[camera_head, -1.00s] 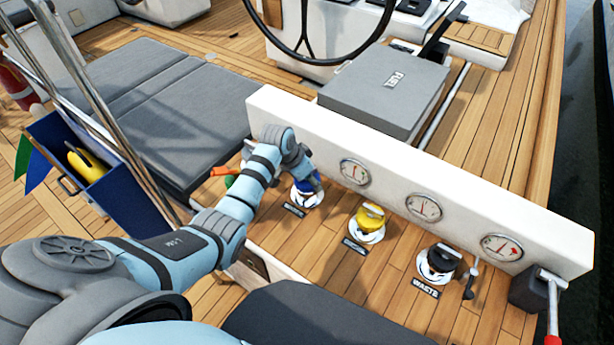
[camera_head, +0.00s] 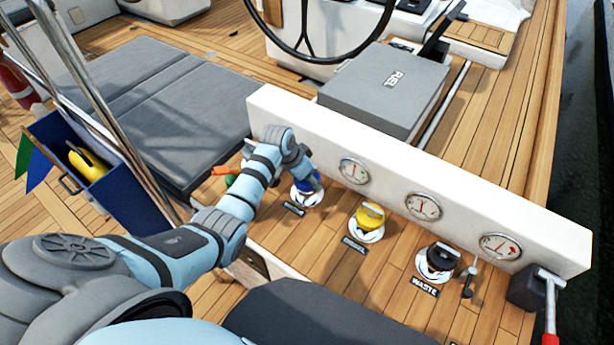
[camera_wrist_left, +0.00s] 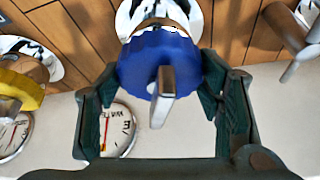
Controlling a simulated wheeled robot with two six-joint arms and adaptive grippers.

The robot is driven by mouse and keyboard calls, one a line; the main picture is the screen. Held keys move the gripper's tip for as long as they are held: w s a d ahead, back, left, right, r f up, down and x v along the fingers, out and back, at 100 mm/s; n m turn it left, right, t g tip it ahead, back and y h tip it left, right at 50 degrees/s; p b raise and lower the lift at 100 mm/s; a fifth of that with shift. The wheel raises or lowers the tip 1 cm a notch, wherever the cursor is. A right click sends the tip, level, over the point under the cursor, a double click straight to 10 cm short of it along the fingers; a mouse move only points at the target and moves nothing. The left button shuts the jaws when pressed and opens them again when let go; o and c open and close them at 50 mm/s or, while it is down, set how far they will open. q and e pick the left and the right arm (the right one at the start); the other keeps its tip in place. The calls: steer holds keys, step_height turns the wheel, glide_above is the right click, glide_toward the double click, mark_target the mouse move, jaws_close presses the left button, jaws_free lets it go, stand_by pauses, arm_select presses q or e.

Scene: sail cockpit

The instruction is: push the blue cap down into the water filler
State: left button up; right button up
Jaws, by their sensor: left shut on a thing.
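The blue cap (camera_wrist_left: 150,62) shows large in the left wrist view, with a grey metal tab across its top. My left gripper (camera_wrist_left: 160,85) is shut on the cap, one finger on either side. In the head view the cap (camera_head: 308,184) shows just below my wrist, above the filler's pale flange (camera_head: 307,199). The left gripper's fingers are mostly hidden there by my wrist. My right gripper is not in view.
A yellow cap (camera_head: 370,215) and a black cap (camera_head: 437,260) sit on neighbouring fillers to the right. A white panel (camera_head: 400,180) with several gauges stands close behind. An orange-handled thing (camera_head: 226,171) lies left of my wrist.

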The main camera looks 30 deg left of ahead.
mark_target(298, 184)
arm_select(q)
steer(key=shift+f, duration=0.45)
steer(key=o, duration=1.1)
steer(key=shift+o, duration=0.2)
steer(key=p+v, duration=0.8)
steer(key=p, duration=0.3)
steer(key=shift+r, duration=0.45)
steer(key=shift+p+v, duration=0.4)
steer(key=shift+v, duration=0.7)
steer(key=shift+s+f, duration=0.1)
